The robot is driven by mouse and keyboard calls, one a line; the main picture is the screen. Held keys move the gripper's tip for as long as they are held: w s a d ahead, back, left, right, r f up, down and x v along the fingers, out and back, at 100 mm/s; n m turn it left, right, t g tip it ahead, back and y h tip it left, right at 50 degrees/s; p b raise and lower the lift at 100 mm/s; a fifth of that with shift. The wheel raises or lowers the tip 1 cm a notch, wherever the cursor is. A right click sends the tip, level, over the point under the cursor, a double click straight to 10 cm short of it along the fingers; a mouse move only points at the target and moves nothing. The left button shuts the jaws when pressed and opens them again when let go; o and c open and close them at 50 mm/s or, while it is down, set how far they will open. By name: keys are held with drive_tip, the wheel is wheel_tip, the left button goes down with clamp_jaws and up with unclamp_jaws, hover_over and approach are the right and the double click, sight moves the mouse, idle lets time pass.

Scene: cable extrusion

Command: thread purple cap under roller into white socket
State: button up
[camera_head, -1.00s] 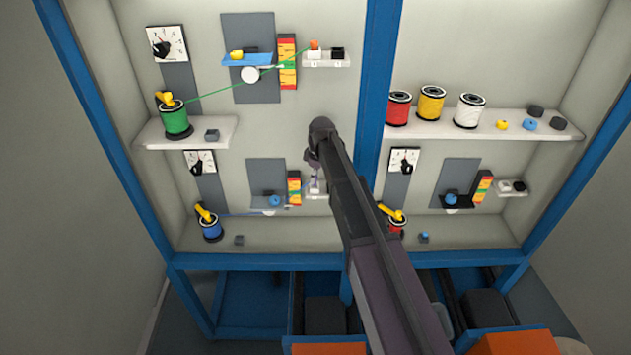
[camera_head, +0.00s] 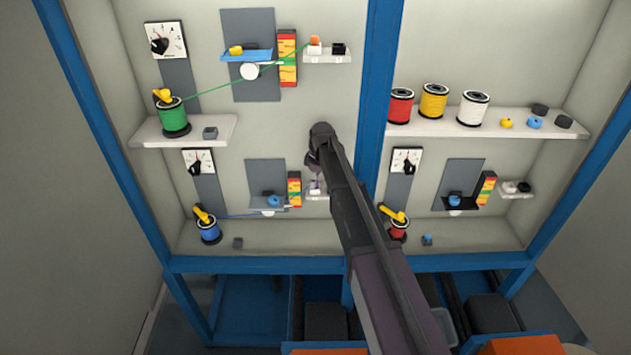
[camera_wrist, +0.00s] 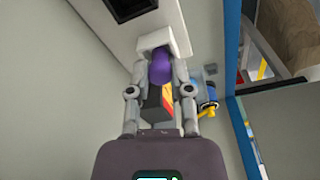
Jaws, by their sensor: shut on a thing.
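My gripper (camera_wrist: 161,75) is shut on the purple cap (camera_wrist: 161,66) in the wrist view. The cap's far end is at the mouth of the white socket (camera_wrist: 150,43); I cannot tell how deep it sits. In the head view, my gripper (camera_head: 314,176) is at the lower left station, just above the small shelf with the socket (camera_head: 316,195). My arm hides part of this. The white roller (camera_head: 268,212) is left of it, under a dark ledge. A blue cable (camera_head: 235,216) runs from the blue spool (camera_head: 208,232) toward the roller.
A red, yellow and green gauge block (camera_head: 294,190) stands between roller and socket. A black socket (camera_wrist: 128,6) is beside the white one in the wrist view. A blue upright post (camera_head: 378,100) stands right of my arm. A dial (camera_head: 198,162) is above the blue spool.

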drive_tip(key=shift+f, duration=0.25)
idle(0.5)
drive_tip(key=o, duration=0.9)
drive_tip(key=shift+r, duration=0.1)
